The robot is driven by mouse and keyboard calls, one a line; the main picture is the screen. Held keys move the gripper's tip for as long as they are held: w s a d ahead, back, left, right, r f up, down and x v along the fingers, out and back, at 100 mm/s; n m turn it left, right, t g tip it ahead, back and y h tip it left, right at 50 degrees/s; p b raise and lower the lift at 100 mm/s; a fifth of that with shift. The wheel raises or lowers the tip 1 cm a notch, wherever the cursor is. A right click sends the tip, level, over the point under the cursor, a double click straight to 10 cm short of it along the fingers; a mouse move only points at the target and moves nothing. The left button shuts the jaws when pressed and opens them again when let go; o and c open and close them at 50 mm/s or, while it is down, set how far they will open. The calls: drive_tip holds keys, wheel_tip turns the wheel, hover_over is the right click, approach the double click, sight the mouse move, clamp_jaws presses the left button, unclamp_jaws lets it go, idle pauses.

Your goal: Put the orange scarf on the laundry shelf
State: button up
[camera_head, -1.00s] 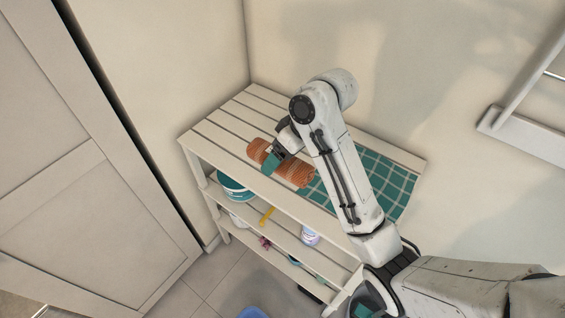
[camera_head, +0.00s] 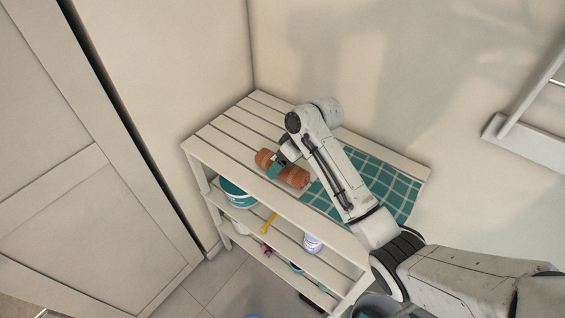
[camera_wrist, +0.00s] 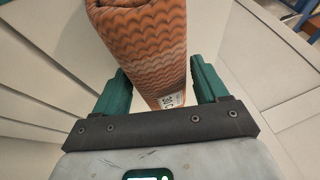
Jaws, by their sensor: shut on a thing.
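The orange scarf (camera_head: 294,177), rolled up with a wavy pattern, is at the top of the slatted white laundry shelf (camera_head: 222,141). My gripper (camera_head: 277,168) is around the middle of the roll, with its teal fingers on either side. In the wrist view the scarf (camera_wrist: 138,48) sits between the two fingers of my gripper (camera_wrist: 160,90), with a white label near its end. I cannot tell whether the scarf touches the slats.
A teal checked cloth (camera_head: 400,188) lies on the right part of the top. The left slats are bare. Lower shelves hold a teal tub (camera_head: 238,191), a yellow item (camera_head: 269,223) and a white bottle (camera_head: 312,243). A tall cabinet (camera_head: 85,190) stands at left; walls close the back.

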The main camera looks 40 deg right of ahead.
drive_tip(key=o, duration=1.1)
drive_tip(key=shift+o, duration=0.2)
drive_tip(key=shift+r, duration=0.1)
drive_tip(key=b+v, duration=0.1)
drive_tip(key=v, duration=1.1)
